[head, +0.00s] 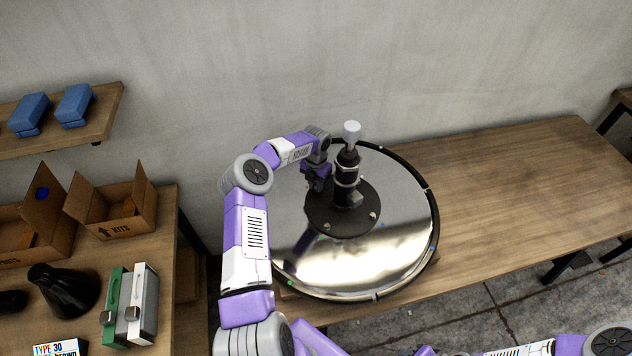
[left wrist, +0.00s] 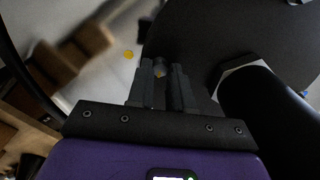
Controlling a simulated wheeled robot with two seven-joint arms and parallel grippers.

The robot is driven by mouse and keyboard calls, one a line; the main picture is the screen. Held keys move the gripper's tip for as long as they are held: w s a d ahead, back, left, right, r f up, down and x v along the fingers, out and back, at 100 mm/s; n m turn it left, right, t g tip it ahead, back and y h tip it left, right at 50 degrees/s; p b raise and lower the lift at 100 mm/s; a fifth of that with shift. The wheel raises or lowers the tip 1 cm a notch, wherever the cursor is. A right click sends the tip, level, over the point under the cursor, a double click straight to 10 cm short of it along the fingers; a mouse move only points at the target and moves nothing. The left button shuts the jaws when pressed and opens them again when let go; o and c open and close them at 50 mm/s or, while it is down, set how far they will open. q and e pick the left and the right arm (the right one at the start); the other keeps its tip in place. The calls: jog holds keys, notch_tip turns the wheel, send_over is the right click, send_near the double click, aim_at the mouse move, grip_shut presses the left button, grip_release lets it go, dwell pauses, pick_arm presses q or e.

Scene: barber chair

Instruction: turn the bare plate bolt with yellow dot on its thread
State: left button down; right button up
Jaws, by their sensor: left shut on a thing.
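The black round plate (head: 318,222) lies on the shiny round base (head: 400,262), with the chair's black column (head: 347,180) rising from its middle. In the left wrist view a yellow dot (left wrist: 128,54) shows on the shiny base beside the plate's edge. A small bolt (left wrist: 160,67) is between my left gripper's fingertips at that edge, close to the dot. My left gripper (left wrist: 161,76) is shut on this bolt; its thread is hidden. In the head view the left gripper (head: 317,186) is at the plate's left rim, left of the column. My right gripper is out of view.
The base lies on a wooden table (head: 510,200), clear to the right. Another bolt (head: 373,216) stands at the plate's right front, near a blue dot (head: 380,225). The column stands close to my left gripper. A side table with cardboard boxes (head: 120,212) is at left.

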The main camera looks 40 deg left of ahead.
pick_arm(q)
jog(key=shift+m, duration=0.3)
dwell(0.4)
jog(key=c, duration=1)
grip_release()
jog(key=shift+r, duration=0.1)
notch_tip(320, 180, up, 7)
jog(key=shift+r+p, duration=0.2)
jog(key=shift+p, duration=0.35)
